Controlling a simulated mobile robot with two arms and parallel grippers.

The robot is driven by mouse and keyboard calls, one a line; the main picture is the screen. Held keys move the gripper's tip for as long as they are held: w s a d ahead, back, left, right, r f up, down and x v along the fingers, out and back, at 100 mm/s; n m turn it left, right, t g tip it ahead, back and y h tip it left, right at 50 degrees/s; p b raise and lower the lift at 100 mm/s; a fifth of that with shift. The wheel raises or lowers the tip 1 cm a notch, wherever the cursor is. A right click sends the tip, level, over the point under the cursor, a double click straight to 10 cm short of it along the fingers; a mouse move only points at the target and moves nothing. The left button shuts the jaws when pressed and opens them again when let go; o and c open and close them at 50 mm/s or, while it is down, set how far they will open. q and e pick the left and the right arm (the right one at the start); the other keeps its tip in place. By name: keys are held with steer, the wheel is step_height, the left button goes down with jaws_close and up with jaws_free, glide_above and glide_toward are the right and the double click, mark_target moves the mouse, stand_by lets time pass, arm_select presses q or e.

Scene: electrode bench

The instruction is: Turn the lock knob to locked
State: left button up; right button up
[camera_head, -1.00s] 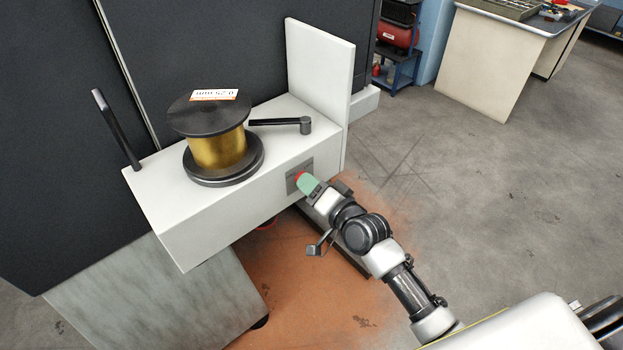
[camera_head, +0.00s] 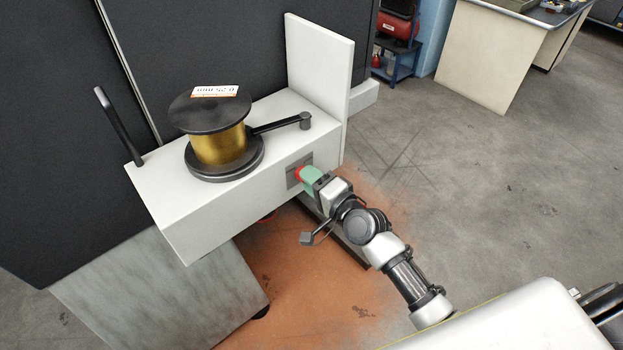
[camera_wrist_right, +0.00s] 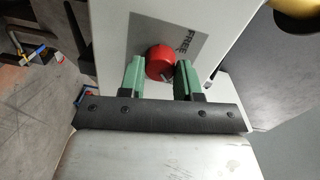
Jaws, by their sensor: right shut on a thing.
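The red lock knob (camera_head: 300,173) sits on a grey plate (camera_head: 291,181) on the front face of a white housing (camera_head: 215,218). In the right wrist view the round knob (camera_wrist_right: 159,60) is between the green fingers of my right gripper (camera_wrist_right: 159,72), which is shut on it. The word FREE shows on the plate (camera_wrist_right: 190,28), up and right of the knob. Other markings on the plate are hidden or too small to read. In the head view the right gripper (camera_head: 311,177) covers part of the knob. My left gripper is not in view.
A gold wire spool (camera_head: 218,147) with black flanges stands on the housing. A black lever (camera_head: 280,124) lies beside it, and a black handle (camera_head: 118,125) rises at the left end. A white upright panel (camera_head: 318,75) stands behind. Open floor (camera_head: 455,190) lies to the right.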

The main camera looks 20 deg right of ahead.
steer(key=o, duration=0.9)
steer(key=shift+o, duration=0.2)
steer(key=b+v, duration=0.1)
steer(key=v, duration=0.9)
steer(key=shift+s+d+b, duration=0.15)
steer(key=shift+s+b, duration=0.15)
steer(key=shift+s, duration=0.05)
